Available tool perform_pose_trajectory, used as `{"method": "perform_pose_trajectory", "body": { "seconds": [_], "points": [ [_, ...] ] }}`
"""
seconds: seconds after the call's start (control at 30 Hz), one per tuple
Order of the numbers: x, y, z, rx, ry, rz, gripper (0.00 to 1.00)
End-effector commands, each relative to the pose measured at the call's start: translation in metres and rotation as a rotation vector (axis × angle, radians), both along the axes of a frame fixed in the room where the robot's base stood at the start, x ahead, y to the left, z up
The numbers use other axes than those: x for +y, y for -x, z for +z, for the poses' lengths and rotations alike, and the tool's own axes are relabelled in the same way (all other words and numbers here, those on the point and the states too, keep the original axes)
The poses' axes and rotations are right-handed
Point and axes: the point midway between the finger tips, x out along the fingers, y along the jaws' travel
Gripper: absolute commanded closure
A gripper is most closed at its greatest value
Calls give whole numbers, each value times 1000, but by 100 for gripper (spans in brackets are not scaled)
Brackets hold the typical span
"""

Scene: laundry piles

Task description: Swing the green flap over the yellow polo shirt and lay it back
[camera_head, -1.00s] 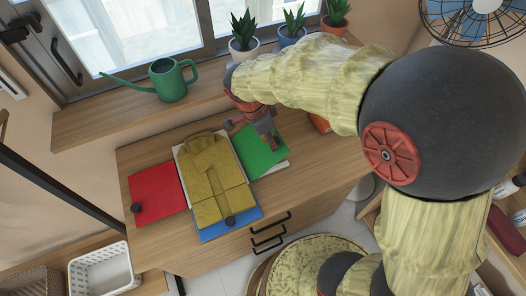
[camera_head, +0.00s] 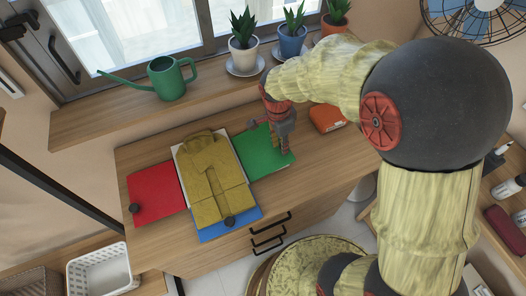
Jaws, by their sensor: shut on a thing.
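The yellow polo shirt (camera_head: 211,172) lies folded on the middle of the folding board, with its collar towards the window. The green flap (camera_head: 258,152) lies flat to the right of the shirt. My gripper (camera_head: 285,149) is at the right part of the green flap, pointing down, and is shut on what looks like the flap's outer edge or knob. The jaws hide the exact point of contact. The red flap (camera_head: 158,190) lies flat on the left with a dark knob. The blue flap (camera_head: 232,226) lies at the front, partly under the shirt, with a dark knob.
The board lies on a wooden dresser (camera_head: 183,258). An orange box (camera_head: 327,117) stands right of my gripper. A green watering can (camera_head: 170,79) and potted plants (camera_head: 243,50) are on the sill behind. A white basket (camera_head: 101,272) is at lower left.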

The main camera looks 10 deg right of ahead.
Motion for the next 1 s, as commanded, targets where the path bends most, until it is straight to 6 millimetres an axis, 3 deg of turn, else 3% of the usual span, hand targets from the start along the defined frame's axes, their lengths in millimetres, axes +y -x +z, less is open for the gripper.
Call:
{"method": "perform_pose_trajectory", "body": {
  "seconds": [0.43,0.8,1.0],
  "points": [
    [-6,-2,-8,1,-21,0,85],
    [-15,-3,-44,18,-102,-2,86],
    [-16,-3,-47,20,-110,1,86]
  ]
}}
